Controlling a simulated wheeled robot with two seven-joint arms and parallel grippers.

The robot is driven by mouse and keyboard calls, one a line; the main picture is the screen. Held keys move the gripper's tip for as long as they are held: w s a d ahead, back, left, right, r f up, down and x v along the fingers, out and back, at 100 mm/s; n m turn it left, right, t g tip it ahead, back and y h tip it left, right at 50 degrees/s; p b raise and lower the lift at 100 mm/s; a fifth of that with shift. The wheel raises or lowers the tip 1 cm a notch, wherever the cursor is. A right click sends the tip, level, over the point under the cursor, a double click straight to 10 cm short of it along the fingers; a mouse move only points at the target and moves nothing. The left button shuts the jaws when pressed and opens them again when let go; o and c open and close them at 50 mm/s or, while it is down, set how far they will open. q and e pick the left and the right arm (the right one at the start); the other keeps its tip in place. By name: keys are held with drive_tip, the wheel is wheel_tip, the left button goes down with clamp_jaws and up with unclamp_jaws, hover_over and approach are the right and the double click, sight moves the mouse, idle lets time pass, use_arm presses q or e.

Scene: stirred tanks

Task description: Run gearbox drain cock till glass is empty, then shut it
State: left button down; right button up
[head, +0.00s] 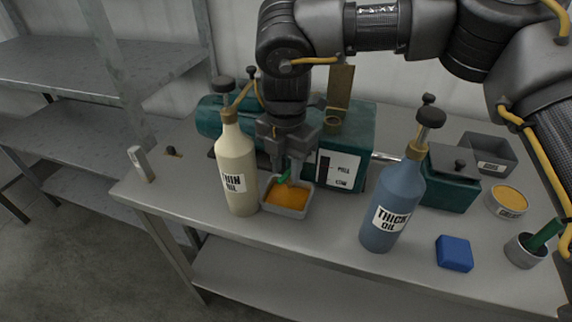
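The teal gearbox (360,127) stands at the back of the bench, with a white marked label (337,170) on its front. The oil level in any glass there is too small to tell. A grey tray (289,211) with orange oil in it stands in front of the gearbox. A green handle (284,177), perhaps the drain cock's, shows above the tray. My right gripper (285,166) points down at the gearbox front, with its fingers around or beside this handle. I cannot tell whether it grips it. The cock's body is hidden by the gripper. My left gripper is out of view.
A cream thin oil bottle (237,168) stands close left of the tray. A blue thick oil bottle (394,205) stands to the right. Further right are a blue block (454,253), a teal box (449,190), a round orange-topped tin (508,201) and a cup (524,252).

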clamp_jaws()
